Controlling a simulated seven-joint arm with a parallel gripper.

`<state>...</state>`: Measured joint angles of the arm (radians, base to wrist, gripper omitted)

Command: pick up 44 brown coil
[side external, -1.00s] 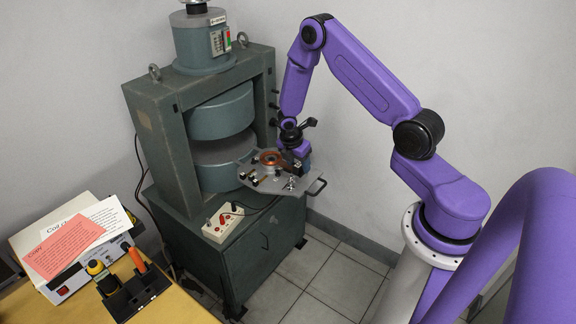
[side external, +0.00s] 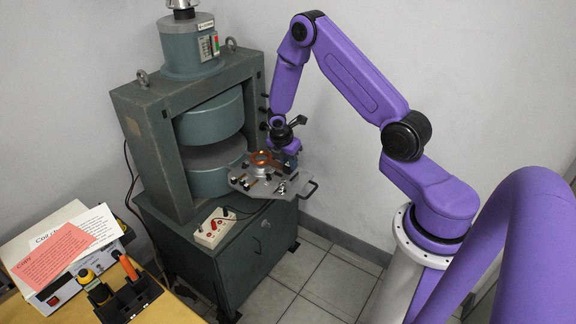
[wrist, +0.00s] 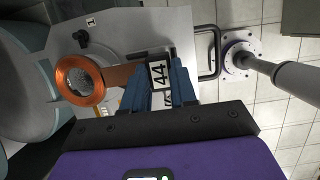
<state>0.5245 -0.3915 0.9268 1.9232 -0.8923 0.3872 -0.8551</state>
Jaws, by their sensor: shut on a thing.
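The brown coil (wrist: 63,82), a copper ring on a brown strip with a white "44" label, shows in the wrist view. My gripper (wrist: 160,82) has its blue fingers closed on the labelled end of the strip; the ring sticks out to the left. In the side view the coil (side external: 254,160) is over the grey tray (side external: 240,179), with a silvery round part visible below the ring. My gripper (side external: 288,163) is at its right end. Through the ring a grey textured surface shows. Any small gap between coil and tray is hard to judge.
The green magnet frame (side external: 150,150) with its two round poles (side external: 210,120) stands just left of the tray. Clamps and small fittings sit on the tray, which has a black handle (side external: 308,190). A switch box (side external: 214,228) is below.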

